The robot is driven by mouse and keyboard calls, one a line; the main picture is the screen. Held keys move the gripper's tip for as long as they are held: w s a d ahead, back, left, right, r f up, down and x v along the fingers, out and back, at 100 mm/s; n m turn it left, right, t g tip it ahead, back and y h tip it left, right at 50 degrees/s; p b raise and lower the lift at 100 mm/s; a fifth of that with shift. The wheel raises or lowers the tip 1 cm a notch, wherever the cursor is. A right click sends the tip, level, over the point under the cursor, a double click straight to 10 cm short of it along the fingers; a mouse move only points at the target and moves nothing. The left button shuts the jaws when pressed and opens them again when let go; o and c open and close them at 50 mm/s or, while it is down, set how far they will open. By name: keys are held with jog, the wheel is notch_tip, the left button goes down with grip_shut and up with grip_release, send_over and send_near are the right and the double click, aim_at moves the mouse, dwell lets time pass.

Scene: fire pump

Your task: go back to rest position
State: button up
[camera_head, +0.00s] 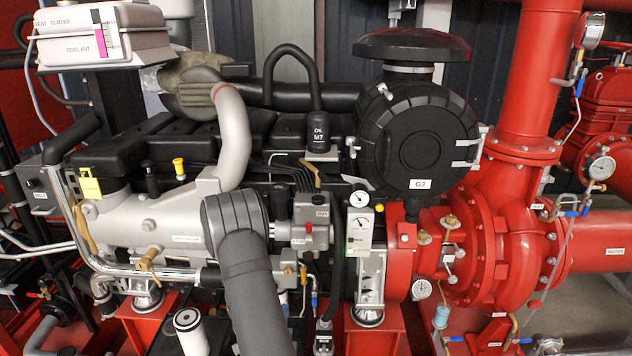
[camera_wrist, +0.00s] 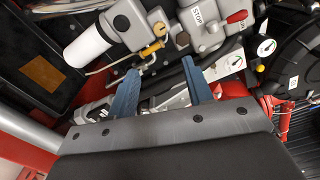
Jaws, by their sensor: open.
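My gripper (camera_wrist: 160,66) shows in the wrist view as two blue fingers spread apart, with nothing held between them. Behind the fingers are the engine's grey block (camera_wrist: 205,22), a brass valve (camera_wrist: 158,30) and a black hose. I cannot tell whether the fingertips touch anything. In the head view my dark grey arm rises from the bottom centre and bends in front of the silver engine manifold (camera_head: 150,225). My gripper is hidden behind the arm there.
A red pump (camera_head: 495,245) and its thick pipes fill the right. A round black housing G3 (camera_head: 420,140) stands right of my arm. A white filter (camera_head: 190,330) stands low left. A coolant tank (camera_head: 105,38) hangs upper left.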

aim_at(288, 273)
jog(key=w, duration=1.7)
jog(key=shift+s, duration=0.1)
jog(key=shift+n, duration=0.5)
jog(key=n, duration=0.3)
jog(key=shift+n, duration=0.4)
jog(key=n, duration=0.4)
jog(key=shift+r+n, duration=0.1)
jog(key=shift+n, duration=0.2)
jog(key=n, duration=0.4)
jog(key=shift+n, duration=0.3)
jog(key=n, duration=0.4)
jog(key=shift+a+n, duration=0.1)
jog(key=shift+n, duration=0.2)
dwell(0.4)
